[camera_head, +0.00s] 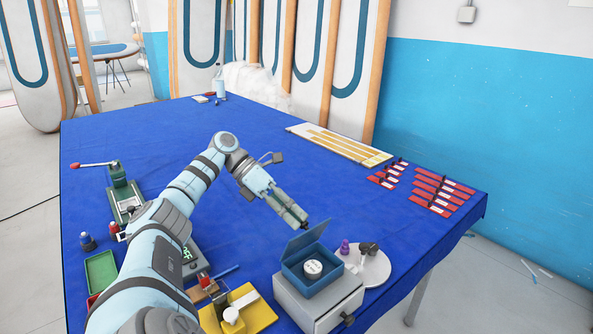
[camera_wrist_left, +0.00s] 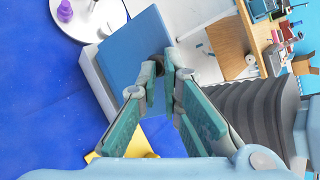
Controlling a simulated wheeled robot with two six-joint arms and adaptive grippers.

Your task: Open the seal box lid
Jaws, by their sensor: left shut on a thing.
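The blue seal box (camera_head: 313,284) sits on a light grey drawer unit (camera_head: 322,307) near the front right of the table. Its lid (camera_head: 306,240) is raised at a steep tilt, and a white round thing (camera_head: 312,268) shows inside the box. My left gripper (camera_head: 304,224) reaches down to the top edge of the lid. In the left wrist view the lid (camera_wrist_left: 135,48) lies just beyond the fingertips, which are closed on a small dark knob (camera_wrist_left: 157,64) at its edge. The wrist view hides the box's inside. My right gripper is in neither view.
A white round plate (camera_head: 374,268) with a purple stamp and a dark-topped piece stands right of the box. A yellow pad (camera_head: 256,317) and a green tray (camera_head: 101,270) lie left of it. Red cards (camera_head: 440,193) lie at the right. The table's middle is clear.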

